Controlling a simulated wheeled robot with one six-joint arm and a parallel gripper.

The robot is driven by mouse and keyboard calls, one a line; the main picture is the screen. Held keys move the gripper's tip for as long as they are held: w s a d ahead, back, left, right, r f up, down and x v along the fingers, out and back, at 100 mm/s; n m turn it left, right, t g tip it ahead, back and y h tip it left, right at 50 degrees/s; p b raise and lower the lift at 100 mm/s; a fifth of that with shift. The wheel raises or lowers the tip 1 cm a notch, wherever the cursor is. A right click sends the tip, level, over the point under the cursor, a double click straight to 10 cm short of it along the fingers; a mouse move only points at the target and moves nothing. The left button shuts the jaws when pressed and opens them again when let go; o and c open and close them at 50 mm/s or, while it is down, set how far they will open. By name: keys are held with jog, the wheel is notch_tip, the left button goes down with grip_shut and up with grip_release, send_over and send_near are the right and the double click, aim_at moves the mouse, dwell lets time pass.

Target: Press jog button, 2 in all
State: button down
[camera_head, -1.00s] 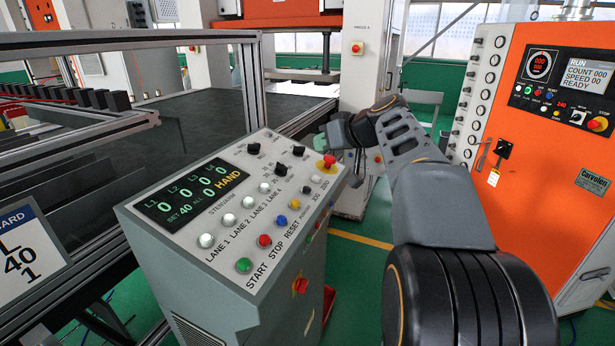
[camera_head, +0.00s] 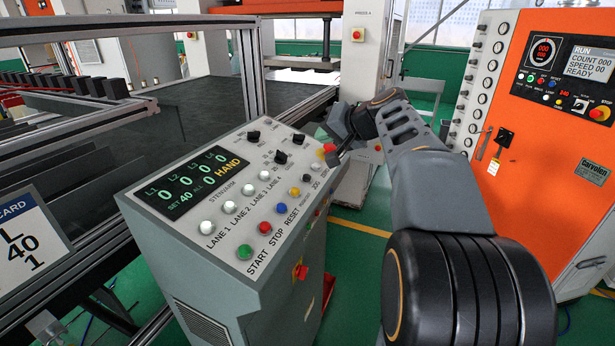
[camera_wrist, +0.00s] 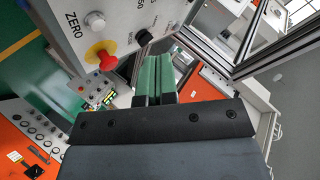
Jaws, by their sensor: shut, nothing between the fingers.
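The grey control console (camera_head: 235,285) stands in front of me; its display (camera_head: 190,182) reads zeros, SET 40 and HAND. Its sloped face carries white lane buttons (camera_head: 207,227), green START (camera_head: 244,252), red STOP (camera_head: 265,227), blue RESET (camera_head: 282,207) and a yellow button (camera_head: 295,191). I cannot read a jog label on any of them. My gripper (camera_wrist: 154,78) is shut and empty, its green fingers side by side in the wrist view. In the head view it is near the console's far right corner, its fingertips mostly hidden.
A red emergency knob on a yellow base (camera_wrist: 101,57) is close to my gripper. An orange machine (camera_head: 545,150) with its own small panel stands on the right. A metal frame (camera_head: 80,35) runs behind the console on the left.

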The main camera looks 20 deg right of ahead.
jog(key=shift+f, duration=0.1)
jog(key=b, duration=0.5)
send_over(307, 177)
jog(key=s+d, duration=0.1)
jog(key=d, duration=0.1)
notch_tip(307, 177, down, 7)
jog(key=shift+f, duration=0.1)
jog(key=shift+w+a+f+b, duration=0.2)
jog(key=shift+f+b, duration=0.15)
jog(key=shift+f, duration=0.2)
dwell(1.2)
jog(key=shift+f+b, duration=0.4)
jog(key=shift+b, duration=0.15)
jog(key=shift+w+a+f+b, duration=0.1)
jog(key=shift+w+f+b, duration=0.05)
jog(key=shift+f+b, duration=0.35)
dwell(0.6)
jog(key=shift+r, duration=0.2)
jog(key=shift+r+p, duration=0.4)
jog(key=shift+r, duration=0.35)
